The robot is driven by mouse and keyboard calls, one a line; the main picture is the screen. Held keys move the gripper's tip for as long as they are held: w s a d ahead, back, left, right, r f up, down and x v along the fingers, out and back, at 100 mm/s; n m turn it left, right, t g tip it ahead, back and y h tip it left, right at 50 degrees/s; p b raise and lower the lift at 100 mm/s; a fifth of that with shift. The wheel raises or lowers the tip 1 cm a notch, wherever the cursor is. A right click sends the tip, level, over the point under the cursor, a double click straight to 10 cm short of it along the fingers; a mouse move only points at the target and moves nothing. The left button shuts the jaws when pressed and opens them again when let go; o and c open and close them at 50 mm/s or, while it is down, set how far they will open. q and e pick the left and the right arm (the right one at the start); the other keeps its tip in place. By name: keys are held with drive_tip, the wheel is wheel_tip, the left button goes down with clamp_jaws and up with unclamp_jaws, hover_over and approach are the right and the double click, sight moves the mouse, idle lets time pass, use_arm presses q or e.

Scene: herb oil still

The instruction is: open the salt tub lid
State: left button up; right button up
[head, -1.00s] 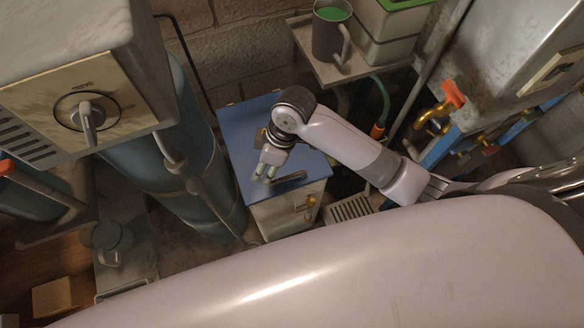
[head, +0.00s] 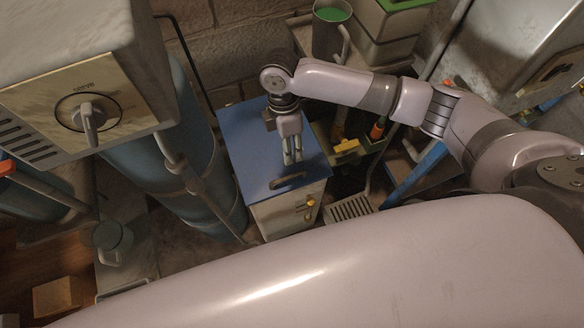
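The salt tub (head: 282,214) appears to be the pale box with a flat blue lid (head: 245,150), standing on the floor in the middle of the head view. The lid lies closed on the box. A dark bar handle (head: 289,180) sits near its front edge. My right gripper (head: 292,160) is above the lid, just behind the handle, with its fingers pointing down toward it. A narrow gap shows between the fingers, with nothing in it. Whether the fingertips touch the lid is unclear. My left gripper is not in view.
A tall blue cylinder (head: 165,165) with pipes stands close on the left, below a control box with a knob (head: 88,117). A yellow-topped item (head: 347,147) and a floor grate (head: 350,208) are to the right. A green-filled jug (head: 330,25) stands behind on a shelf.

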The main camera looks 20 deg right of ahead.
sight(293, 175)
drive_tip(key=f, duration=0.3)
drive_tip(key=s+f, duration=0.1)
drive_tip(key=f, duration=0.2)
drive_tip(key=s+f, duration=0.1)
drive_tip(key=f, duration=0.2)
drive_tip(key=shift+f, duration=0.3)
drive_tip(key=shift+c, duration=0.2)
clamp_jaws()
drive_tip(key=shift+r, duration=0.1)
